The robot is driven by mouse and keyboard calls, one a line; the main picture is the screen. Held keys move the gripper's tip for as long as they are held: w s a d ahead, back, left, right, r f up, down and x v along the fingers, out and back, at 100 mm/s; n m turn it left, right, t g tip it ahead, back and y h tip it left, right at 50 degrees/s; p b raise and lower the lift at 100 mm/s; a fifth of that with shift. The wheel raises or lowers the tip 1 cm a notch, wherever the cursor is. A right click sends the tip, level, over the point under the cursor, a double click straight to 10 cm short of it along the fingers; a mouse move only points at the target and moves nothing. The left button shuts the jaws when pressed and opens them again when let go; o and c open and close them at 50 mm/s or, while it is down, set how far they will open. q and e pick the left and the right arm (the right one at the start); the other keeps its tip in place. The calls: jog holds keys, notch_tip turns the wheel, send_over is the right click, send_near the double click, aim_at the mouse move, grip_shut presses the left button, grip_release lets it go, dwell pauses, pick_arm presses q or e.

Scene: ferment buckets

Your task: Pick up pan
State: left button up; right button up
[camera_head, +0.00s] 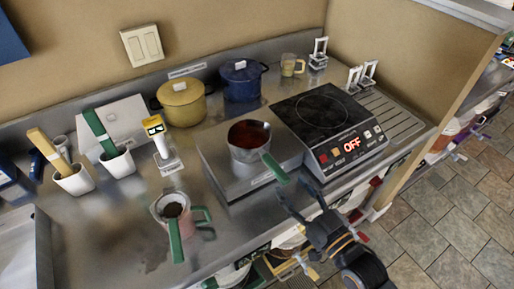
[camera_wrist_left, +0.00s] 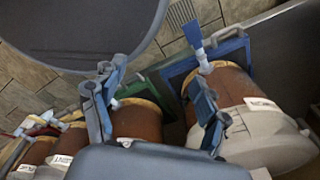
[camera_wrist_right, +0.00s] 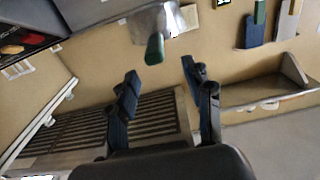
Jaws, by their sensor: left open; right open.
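The pan (camera_head: 247,153) is a metal saucepan with red-brown contents and a green handle (camera_head: 274,168). It stands on a raised steel plate on the counter, left of the cooktop. Its handle points toward the lower right. My right gripper (camera_head: 301,189) is open and empty, just beyond the handle's end and apart from it. In the right wrist view the pan (camera_wrist_right: 150,24) is at the top, with its handle ahead of the open fingers (camera_wrist_right: 160,76). My left gripper (camera_wrist_left: 157,84) is open and empty in its wrist view and out of the head view.
A black cooktop (camera_head: 322,113) reading OFF stands right of the pan. A yellow pot (camera_head: 183,103) and blue pot (camera_head: 241,82) stand behind. A smaller green-handled vessel (camera_head: 172,208) is at front left. Brown buckets (camera_wrist_left: 137,122) lie near my left gripper.

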aim_at(280, 173)
jog(key=p+x, duration=0.1)
jog(key=x, duration=0.4)
jog(key=shift+w+a, duration=0.1)
jog(key=shift+w, duration=0.05)
jog(key=shift+w+a+p, duration=0.2)
jog(key=shift+w+p, duration=0.1)
jog(key=shift+w, duration=0.15)
jog(key=x, duration=0.1)
jog(key=p+x, duration=0.1)
jog(key=x, duration=0.1)
jog(key=shift+w+f, duration=0.25)
jog(key=shift+w+a+f, duration=0.15)
jog(key=shift+w+a, duration=0.2)
jog(key=shift+s, duration=0.1)
jog(key=c, duration=1)
grip_shut()
